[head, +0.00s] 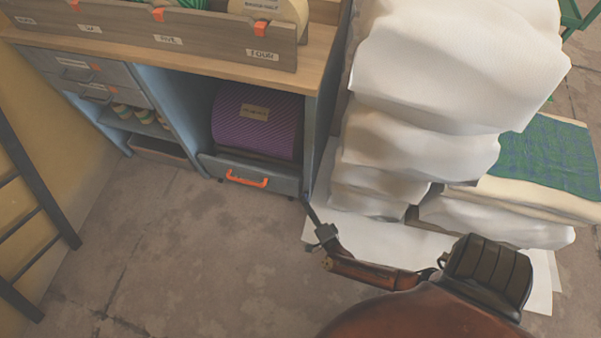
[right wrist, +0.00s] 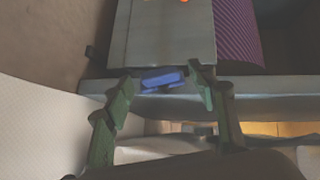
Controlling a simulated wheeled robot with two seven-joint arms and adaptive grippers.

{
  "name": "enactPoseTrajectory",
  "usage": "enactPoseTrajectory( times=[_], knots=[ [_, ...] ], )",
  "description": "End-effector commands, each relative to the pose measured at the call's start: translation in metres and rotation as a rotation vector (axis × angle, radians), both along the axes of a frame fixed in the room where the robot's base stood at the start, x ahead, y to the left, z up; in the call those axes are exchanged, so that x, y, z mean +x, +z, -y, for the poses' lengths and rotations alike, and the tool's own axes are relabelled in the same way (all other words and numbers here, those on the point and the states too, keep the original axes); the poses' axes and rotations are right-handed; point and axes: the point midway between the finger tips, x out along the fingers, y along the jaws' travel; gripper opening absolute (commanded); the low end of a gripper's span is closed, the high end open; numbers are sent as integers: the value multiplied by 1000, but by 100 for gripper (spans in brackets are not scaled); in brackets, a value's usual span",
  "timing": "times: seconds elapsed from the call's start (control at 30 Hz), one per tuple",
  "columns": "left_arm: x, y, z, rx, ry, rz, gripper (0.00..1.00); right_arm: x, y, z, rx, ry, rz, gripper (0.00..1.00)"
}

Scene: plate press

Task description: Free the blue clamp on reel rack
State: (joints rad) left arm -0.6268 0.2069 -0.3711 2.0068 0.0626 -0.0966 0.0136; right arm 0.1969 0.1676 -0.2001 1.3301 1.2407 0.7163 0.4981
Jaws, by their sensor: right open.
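The blue clamp (right wrist: 162,79) shows in the right wrist view as a short blue bar lying across the edge of a grey frame. I cannot make it out in the head view. My right gripper (right wrist: 160,76) is open, with one greenish finger on each side of the clamp; I cannot tell if they touch it. In the head view my right gripper (head: 311,211) is at the lower right corner of the blue-grey rack (head: 184,120). A purple ribbed roll (head: 257,135) sits in the rack. My left gripper is out of view.
A drawer with an orange handle (head: 247,179) is under the roll. White folded stacks (head: 430,140) stand close on the right of the rack. A dark ladder (head: 40,185) leans at the left. The floor (head: 200,260) in front is clear.

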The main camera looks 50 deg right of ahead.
Motion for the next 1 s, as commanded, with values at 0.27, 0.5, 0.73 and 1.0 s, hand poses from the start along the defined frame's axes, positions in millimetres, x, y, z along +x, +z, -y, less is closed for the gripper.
enactPoseTrajectory(
  times=[0.27, 0.5, 0.73, 1.0],
  knots=[
    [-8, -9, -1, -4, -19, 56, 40, 23, -6, 10, -2, 1, -1, 52],
    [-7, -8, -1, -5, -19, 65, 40, 26, -4, 11, -1, 1, 0, 52],
    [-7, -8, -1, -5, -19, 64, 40, 25, -4, 11, -1, 1, 0, 40],
    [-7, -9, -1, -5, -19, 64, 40, 24, -6, 11, -1, 0, -4, 21]
  ],
)
